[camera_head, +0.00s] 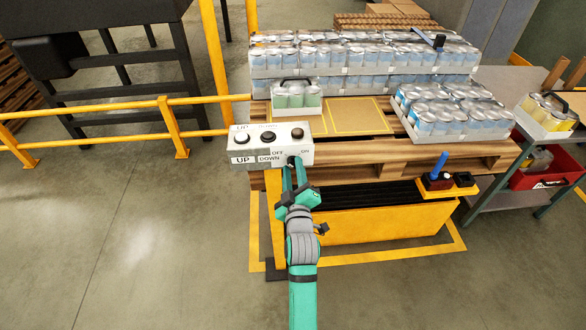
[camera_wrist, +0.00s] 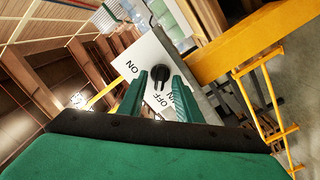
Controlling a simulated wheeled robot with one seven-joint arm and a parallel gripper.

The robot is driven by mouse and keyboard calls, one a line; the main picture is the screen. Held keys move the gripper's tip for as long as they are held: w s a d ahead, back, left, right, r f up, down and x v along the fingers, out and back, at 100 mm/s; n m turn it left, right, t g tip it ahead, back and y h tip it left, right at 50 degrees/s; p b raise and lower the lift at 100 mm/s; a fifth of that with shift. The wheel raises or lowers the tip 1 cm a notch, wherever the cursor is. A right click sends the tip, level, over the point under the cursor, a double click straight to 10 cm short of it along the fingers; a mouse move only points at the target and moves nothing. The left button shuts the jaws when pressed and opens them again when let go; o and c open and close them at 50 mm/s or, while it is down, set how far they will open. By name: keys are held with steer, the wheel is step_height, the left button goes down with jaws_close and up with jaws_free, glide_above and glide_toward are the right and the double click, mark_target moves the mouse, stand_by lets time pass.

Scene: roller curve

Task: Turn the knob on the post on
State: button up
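A white control box (camera_head: 262,145) sits on top of a yellow post (camera_head: 276,215) in front of the pallet. On its near face is a black rotary knob (camera_head: 293,161), beside OFF and ON labels. The wrist view shows the knob (camera_wrist: 158,75) closer, with ON at its left and OFF below it. I cannot tell for sure which label its pointer faces. My gripper (camera_head: 295,169) is at the box's near face. In the wrist view its two green fingers (camera_wrist: 161,83) stand apart on either side of the knob; contact is not clear.
A wooden pallet (camera_head: 400,160) with trays of cans (camera_head: 455,110) stands behind the box. Yellow railings (camera_head: 90,112) run to the left. A small pedestal with a blue lever (camera_head: 439,166) is at the right. The floor at left is clear.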

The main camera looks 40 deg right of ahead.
steer(key=shift+w+d, duration=0.2)
steer(key=shift+w, duration=0.05)
steer(key=shift+c, duration=0.7)
steer(key=c, duration=0.6)
steer(key=shift+o, duration=0.2)
steer(key=shift+m, duration=0.3)
steer(key=m, duration=1.1)
steer(key=shift+s+d+m, duration=0.1)
steer(key=shift+m, duration=0.3)
steer(key=m, duration=0.5)
steer(key=shift+d, duration=0.1)
steer(key=shift+m, duration=0.3)
